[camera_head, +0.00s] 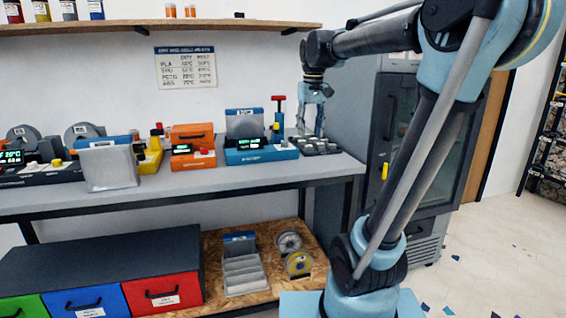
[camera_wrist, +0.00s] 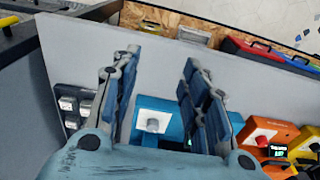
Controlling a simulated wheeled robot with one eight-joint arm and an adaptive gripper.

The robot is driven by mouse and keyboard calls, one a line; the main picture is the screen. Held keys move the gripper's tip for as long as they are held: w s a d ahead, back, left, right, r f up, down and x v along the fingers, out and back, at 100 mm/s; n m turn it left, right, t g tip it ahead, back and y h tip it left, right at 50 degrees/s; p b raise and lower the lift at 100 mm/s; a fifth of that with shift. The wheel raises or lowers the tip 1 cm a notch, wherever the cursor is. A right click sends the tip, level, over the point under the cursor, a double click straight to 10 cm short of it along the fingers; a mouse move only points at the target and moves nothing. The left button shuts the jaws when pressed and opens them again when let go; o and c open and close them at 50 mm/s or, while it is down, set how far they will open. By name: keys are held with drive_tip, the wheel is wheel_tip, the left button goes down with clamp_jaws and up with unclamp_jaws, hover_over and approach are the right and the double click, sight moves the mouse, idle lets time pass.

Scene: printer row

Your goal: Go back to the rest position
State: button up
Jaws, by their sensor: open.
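My arm reaches from the lower right up and across to the bench.
An orange box machine (camera_head: 192,146) and a blue machine (camera_head: 258,149) stand left of my gripper. A wooden shelf (camera_head: 150,27) runs above. A grey cabinet (camera_head: 405,140) stands behind my arm. Coloured drawers (camera_head: 163,293) are below.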

drive_tip(key=s+d+f+m, duration=0.1)
drive_tip(key=s+d+f, duration=0.2)
drive_tip(key=s+f, duration=0.4)
drive_tip(key=s+d+f+m+t, duration=0.1)
drive_tip(key=s+d+f, duration=0.2)
drive_tip(key=s+f, duration=0.4)
drive_tip(key=s+d+f+m, duration=0.1)
drive_tip(key=s+d+f, duration=0.3)
drive_tip(key=s+f, duration=0.3)
wheel_tip(320, 180, down, 5)
drive_tip(key=shift+s+f, duration=0.1)
drive_tip(key=shift+s, duration=0.2)
drive_tip(key=shift+w+f, duration=0.2)
drive_tip(key=shift+w, duration=0.25)
